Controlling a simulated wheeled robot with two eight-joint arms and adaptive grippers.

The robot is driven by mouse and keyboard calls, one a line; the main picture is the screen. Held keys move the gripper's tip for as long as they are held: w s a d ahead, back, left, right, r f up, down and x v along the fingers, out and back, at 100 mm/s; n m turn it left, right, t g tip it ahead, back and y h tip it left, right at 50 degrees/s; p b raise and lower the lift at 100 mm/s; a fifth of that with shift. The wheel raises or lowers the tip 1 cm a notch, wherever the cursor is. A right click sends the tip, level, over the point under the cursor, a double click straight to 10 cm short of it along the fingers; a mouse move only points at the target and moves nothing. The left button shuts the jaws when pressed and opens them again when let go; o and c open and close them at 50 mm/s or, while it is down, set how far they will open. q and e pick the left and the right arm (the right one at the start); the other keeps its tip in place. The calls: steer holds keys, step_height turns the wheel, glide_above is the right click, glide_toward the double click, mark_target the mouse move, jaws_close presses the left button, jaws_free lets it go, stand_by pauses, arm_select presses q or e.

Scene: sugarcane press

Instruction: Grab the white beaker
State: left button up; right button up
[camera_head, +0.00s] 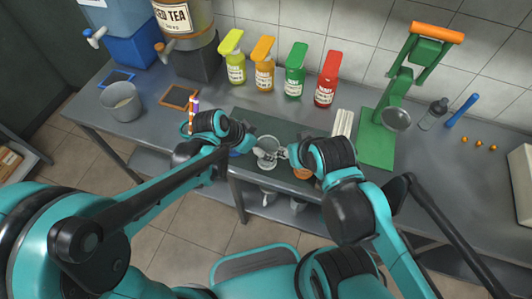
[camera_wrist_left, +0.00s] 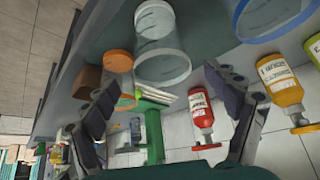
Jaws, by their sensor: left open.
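The white beaker (camera_head: 267,148) stands near the front edge of the dark mat, between my two arms. In the left wrist view a clear, pale-rimmed vessel (camera_wrist_left: 162,38), which looks like the beaker, lies ahead of the fingers. My left gripper (camera_head: 242,143) is just left of the beaker. Its fingers are spread wide with nothing between them in the wrist view (camera_wrist_left: 163,78). My right arm's wrist (camera_head: 328,160) is to the right of the beaker; its fingers are mostly hidden, and their opening cannot be told.
An orange-rimmed cup (camera_wrist_left: 119,62) stands beside the beaker. Yellow (camera_head: 235,69), orange (camera_head: 264,77), green (camera_head: 295,82) and red bottles (camera_head: 326,92) line the back. A green press (camera_head: 377,137) stands right. A grey bucket (camera_head: 121,102) and drink dispensers are left.

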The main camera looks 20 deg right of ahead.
mark_target(274, 150)
arm_select(q)
steer(key=b+x, duration=0.2)
steer(key=x, duration=0.3)
steer(key=shift+w+a+f, duration=0.1)
steer(key=shift+w+f, duration=0.05)
steer(key=shift+f, duration=0.05)
steer(key=shift+r, duration=0.1)
steer(key=c, duration=1.4)
